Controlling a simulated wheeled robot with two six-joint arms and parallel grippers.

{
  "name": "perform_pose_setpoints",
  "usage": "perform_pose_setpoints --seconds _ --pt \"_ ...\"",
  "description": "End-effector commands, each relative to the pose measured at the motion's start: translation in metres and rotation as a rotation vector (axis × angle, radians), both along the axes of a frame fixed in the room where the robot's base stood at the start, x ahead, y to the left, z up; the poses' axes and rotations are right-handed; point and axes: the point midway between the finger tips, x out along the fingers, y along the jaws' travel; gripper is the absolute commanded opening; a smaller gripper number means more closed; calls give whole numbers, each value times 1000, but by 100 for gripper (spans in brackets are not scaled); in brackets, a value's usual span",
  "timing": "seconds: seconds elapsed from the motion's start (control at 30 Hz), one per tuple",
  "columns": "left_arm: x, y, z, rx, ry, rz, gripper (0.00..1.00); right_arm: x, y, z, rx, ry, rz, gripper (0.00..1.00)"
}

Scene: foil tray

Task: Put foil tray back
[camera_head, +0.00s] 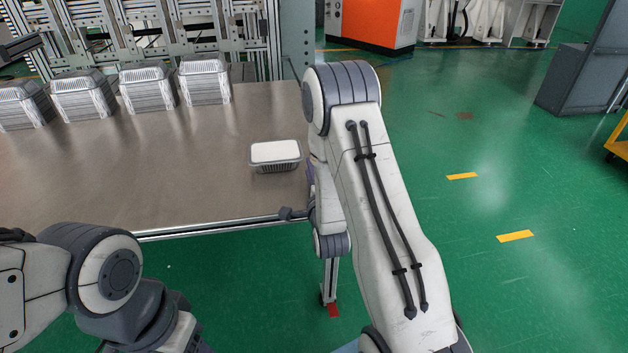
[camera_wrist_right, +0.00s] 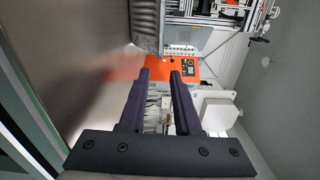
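A foil tray (camera_head: 275,155) with a white lid sits upright on the brown metal table near its right edge. My right gripper is mostly hidden behind my right arm in the head view; a dark purple part of it shows just right of the tray. In the right wrist view my right gripper (camera_wrist_right: 164,78) is open, with two dark fingers apart and nothing between them. A grey ribbed foil piece (camera_wrist_right: 148,25) shows beyond the fingertips; I cannot tell whether it is the single tray or a stack. My left arm is at lower left; its gripper is not visible.
Several stacks of foil trays stand along the table's back left, the nearest to the tray being this stack (camera_head: 205,80). The table (camera_head: 150,185) is clear between. A metal frame (camera_head: 250,45) rises behind. An orange cabinet (camera_head: 370,20) stands farther back.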

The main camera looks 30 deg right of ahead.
Motion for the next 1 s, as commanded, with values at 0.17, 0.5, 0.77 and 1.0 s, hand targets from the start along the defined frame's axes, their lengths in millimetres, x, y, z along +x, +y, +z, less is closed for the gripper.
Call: perform_pose_setpoints --seconds 0.17,0.5,0.77,1.0 --pt "0 0 17 1 1 0 60 -36 11 5 1 7 1 32" --pt "0 0 42 0 0 0 60 -57 16 1 1 3 0 32" --pt "0 0 42 0 0 0 60 -58 17 0 0 0 0 32" --pt "0 0 42 0 0 0 60 -58 17 0 0 1 0 32"
